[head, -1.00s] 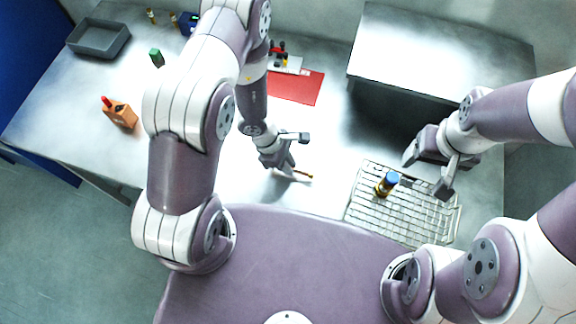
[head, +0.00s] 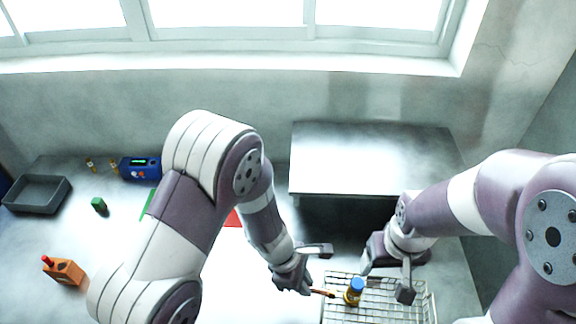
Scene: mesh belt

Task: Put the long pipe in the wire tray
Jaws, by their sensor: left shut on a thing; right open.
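My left gripper (head: 308,278) is shut on a thin copper-brown piece, which looks like the long pipe (head: 324,292). Only a short end of it shows past the fingers; the rest is hidden by the gripper. That end points right, at the left edge of the wire tray (head: 400,309); I cannot tell whether it touches. The wire tray is a metal grid at the lower right, cut off by the bottom of the view. A blue-capped yellow-and-dark container (head: 354,291) stands at its left part. My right gripper (head: 386,282) is open and empty over the tray's far side.
A raised metal platform (head: 370,160) stands behind the tray.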

